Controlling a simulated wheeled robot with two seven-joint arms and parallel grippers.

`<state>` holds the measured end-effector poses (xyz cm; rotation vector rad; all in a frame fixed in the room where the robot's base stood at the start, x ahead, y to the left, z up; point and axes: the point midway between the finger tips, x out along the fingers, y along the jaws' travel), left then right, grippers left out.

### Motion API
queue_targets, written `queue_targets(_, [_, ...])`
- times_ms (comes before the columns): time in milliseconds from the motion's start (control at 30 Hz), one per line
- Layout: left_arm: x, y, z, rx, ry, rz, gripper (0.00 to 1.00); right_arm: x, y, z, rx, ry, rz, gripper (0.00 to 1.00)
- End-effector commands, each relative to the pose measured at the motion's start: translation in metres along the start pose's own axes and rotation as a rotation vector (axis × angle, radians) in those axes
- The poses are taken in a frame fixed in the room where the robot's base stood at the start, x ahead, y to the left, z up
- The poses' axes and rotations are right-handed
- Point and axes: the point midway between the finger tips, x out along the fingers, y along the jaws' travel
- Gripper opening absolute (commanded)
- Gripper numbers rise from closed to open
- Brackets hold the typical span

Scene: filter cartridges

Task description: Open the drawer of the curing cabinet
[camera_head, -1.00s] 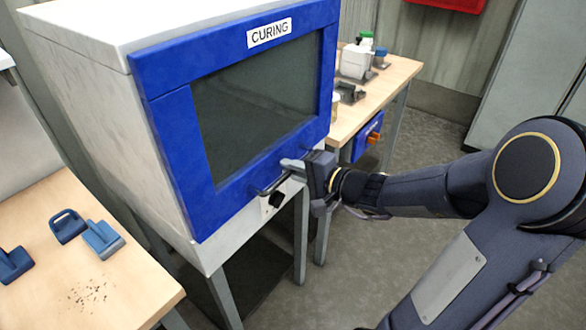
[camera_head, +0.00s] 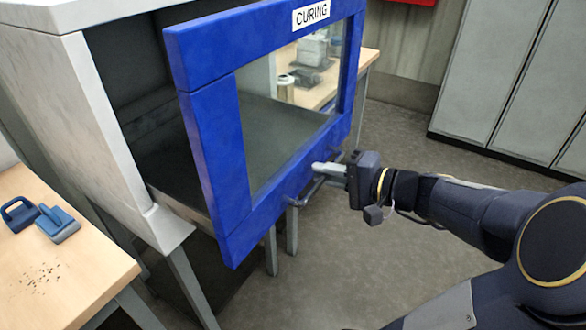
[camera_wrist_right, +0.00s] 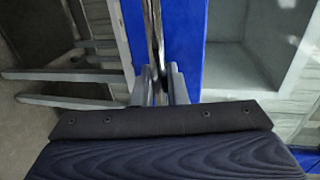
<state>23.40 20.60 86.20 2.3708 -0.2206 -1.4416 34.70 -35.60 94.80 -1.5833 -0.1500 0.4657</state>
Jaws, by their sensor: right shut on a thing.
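The curing cabinet (camera_head: 105,130) has a grey-white body. Its drawer has a blue framed front (camera_head: 215,150) with a window and a CURING label, and it stands out from the body with a dark gap between them. A metal bar handle (camera_head: 306,192) runs along the lower part of the front. My right gripper (camera_head: 328,170) is shut on the handle; in the right wrist view the fingers (camera_wrist_right: 160,88) sit on both sides of the bar. My left gripper is not in view.
A wooden table (camera_head: 65,255) with blue tools (camera_head: 58,223) and dark crumbs stands at the left. Another bench (camera_head: 368,58) is behind the drawer front. Grey lockers (camera_head: 500,80) stand at the back right. The floor (camera_head: 400,130) at the right is clear.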

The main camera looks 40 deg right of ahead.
Motion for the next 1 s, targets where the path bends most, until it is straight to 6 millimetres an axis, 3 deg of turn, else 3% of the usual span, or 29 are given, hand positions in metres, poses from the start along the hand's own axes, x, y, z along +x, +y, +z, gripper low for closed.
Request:
queue_targets(200, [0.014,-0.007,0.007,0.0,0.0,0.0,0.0,-0.058,0.015,-0.001,0.0,0.006,0.0,0.0])
queue_targets(400, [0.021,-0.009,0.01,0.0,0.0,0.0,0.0,-0.089,0.021,0.0,0.0,0.001,0.001,0.0])
queue_targets(600, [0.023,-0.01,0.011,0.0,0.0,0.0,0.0,-0.103,0.022,0.0,0.0,0.0,0.001,0.0])
queue_targets(967, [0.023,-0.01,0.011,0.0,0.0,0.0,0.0,-0.104,0.022,0.0,0.0,-0.001,0.001,0.0])
queue_targets(1000, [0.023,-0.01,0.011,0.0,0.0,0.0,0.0,-0.104,0.022,0.0,0.0,-0.001,0.001,0.14])
